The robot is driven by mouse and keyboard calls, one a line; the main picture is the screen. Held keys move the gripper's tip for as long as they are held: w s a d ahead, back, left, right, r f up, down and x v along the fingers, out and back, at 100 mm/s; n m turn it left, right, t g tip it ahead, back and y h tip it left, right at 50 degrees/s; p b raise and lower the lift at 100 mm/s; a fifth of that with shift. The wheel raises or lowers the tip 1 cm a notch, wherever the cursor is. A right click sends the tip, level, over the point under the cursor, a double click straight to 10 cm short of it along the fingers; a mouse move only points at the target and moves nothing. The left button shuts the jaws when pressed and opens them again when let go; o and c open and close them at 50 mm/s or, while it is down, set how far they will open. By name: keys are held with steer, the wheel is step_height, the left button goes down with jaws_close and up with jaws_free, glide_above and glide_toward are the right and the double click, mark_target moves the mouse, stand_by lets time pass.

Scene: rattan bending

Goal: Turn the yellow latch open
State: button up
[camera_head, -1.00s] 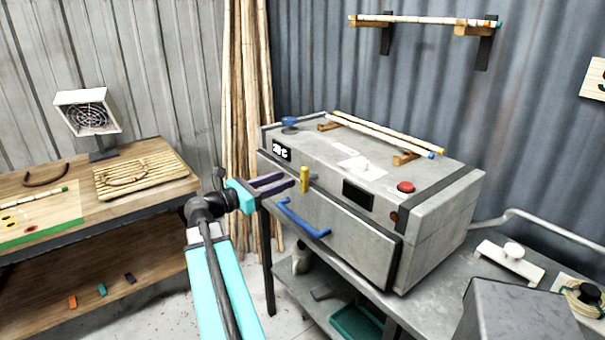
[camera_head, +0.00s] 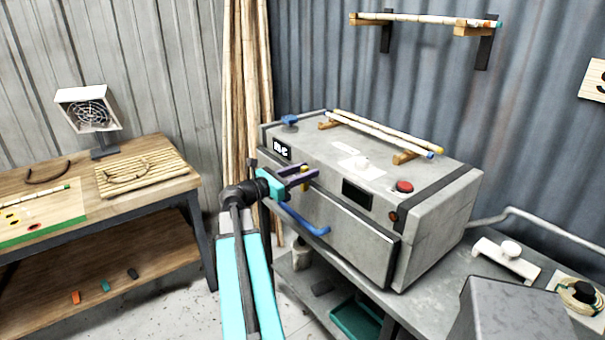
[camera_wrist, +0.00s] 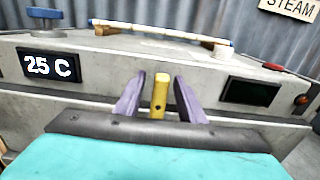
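The yellow latch (camera_head: 304,180) stands upright on the front of the grey steam box (camera_head: 330,222). My gripper (camera_head: 298,174) is at the latch with its purple fingers apart. In the wrist view, the yellow latch (camera_wrist: 159,96) stands between the two open fingers (camera_wrist: 162,92), nearer the middle, with a gap visible on each side. The fingers partly hide the latch in the head view. The blue door handle (camera_head: 302,219) is just below my gripper.
Two rods (camera_head: 385,134) lie on wooden rests on the box top, near a blue valve knob (camera_head: 289,120) and a red button (camera_head: 404,186). The display (camera_wrist: 50,66) reads 25 C. A wooden workbench (camera_head: 150,200) stands left; floor between is clear.

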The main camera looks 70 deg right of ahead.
steer(key=shift+c, duration=0.4)
jaws_close()
steer(key=shift+a+f, duration=0.1)
steer(key=shift+a, duration=0.15)
steer(key=shift+d, duration=0.15)
